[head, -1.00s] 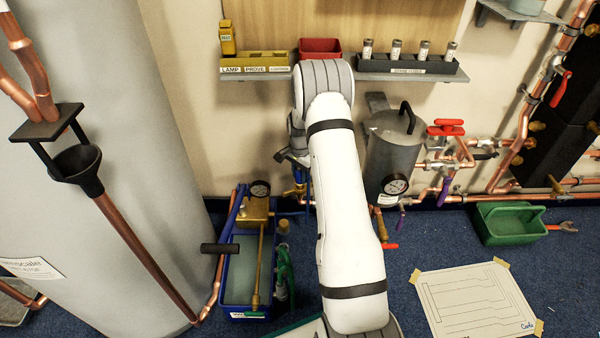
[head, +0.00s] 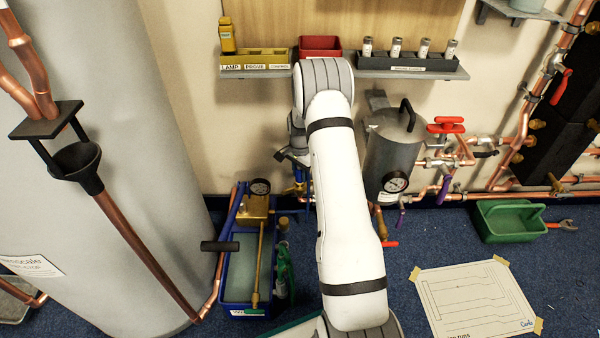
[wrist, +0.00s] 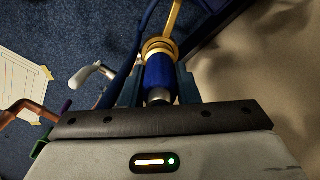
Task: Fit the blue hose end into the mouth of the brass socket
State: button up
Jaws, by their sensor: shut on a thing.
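My gripper (wrist: 158,88) is shut on the blue hose end (wrist: 158,72), with a dark finger on each side of it. In the head view the hose end shows as a small blue piece (head: 299,187) below my gripper (head: 290,160), partly hidden by my arm. In the wrist view the brass socket (wrist: 158,46) appears as round brass rings right at the far end of the blue piece, in line with it. I cannot tell how far the hose end is inside the mouth.
A blue tub (head: 238,270) with a brass pump stands left of my arm. A grey vessel with a gauge (head: 392,150) and red-handled copper pipework stand to the right. A shelf (head: 350,74) runs above. Open blue carpet lies at lower right, around a paper sheet (head: 475,300).

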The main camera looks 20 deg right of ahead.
jog(key=shift+f+b, duration=0.3)
jog(key=shift+f, duration=0.45)
jog(key=o, duration=1.1)
jog(key=shift+o, duration=0.2)
notch_tip(320, 180, up, 8)
jog(key=p, duration=0.3)
jog(key=shift+f, duration=0.1)
